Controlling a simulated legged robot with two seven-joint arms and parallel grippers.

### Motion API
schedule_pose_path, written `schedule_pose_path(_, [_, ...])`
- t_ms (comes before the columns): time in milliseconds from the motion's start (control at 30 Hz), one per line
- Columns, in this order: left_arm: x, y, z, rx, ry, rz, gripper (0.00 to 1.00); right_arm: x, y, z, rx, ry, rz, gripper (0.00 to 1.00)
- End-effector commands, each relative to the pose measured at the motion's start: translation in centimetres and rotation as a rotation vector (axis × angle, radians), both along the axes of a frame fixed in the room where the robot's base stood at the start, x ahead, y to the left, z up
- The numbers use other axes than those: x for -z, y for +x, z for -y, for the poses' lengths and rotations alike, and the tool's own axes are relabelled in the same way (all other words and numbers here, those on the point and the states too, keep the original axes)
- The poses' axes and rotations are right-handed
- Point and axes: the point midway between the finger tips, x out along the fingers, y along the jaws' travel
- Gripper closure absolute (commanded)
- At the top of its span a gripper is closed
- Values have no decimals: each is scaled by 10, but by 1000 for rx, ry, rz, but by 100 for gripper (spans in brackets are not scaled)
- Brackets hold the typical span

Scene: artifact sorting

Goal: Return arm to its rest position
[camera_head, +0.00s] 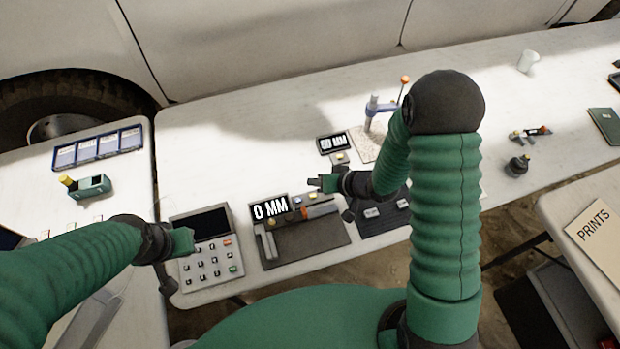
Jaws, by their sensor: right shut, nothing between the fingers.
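My right arm (443,210) rises in green ribbed segments from the lower right and bends over at a dark elbow. Its gripper (318,183) is shut and empty, above the back edge of the dark caliper mat, just below the small black display. My left arm (70,275) comes in from the left. Its gripper (184,243) hangs at the left edge of the keypad device (207,257); its fingers are too unclear to tell open from shut. Part of the table behind my right arm is hidden.
A "0 MM" display (270,208) stands by the dark mat (305,242). A blue stand (372,112) is behind my right gripper. A blue tray (97,147) and green box (92,187) are at left. A white cup (527,62) stands far right; nearby tabletop is mostly clear.

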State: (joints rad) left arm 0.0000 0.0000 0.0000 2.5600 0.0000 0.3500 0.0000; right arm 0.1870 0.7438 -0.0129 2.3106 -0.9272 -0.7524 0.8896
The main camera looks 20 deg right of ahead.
Motion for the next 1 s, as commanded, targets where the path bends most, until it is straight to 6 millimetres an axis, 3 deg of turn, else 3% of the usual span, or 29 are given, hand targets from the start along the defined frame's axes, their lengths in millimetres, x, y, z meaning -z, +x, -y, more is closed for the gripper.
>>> schedule_pose_path(167, [0, 0, 0, 0, 0, 0, 100, -2, 1, 2, 2, -17, 2, 100])
schedule_pose_path(300, [0, 0, 0, 0, 0, 0, 100, -28, 2, 33, 36, -236, 1, 100])
schedule_pose_path(367, [0, 0, 0, 0, 0, 0, 100, -47, -10, 52, 54, -369, -35, 100])
schedule_pose_path(467, [0, 0, 0, 0, 0, 0, 100, -76, -52, 68, 53, -517, -154, 100])
schedule_pose_path(600, [0, 0, 0, 0, 0, 0, 100, -99, -115, 57, -15, -552, -312, 100])
schedule_pose_path(700, [0, 0, 0, 0, 0, 0, 100, -105, -137, 48, -54, -537, -366, 100])
schedule_pose_path(1000, [0, 0, 0, 0, 0, 0, 100, -105, -141, 47, -61, -534, -378, 100])
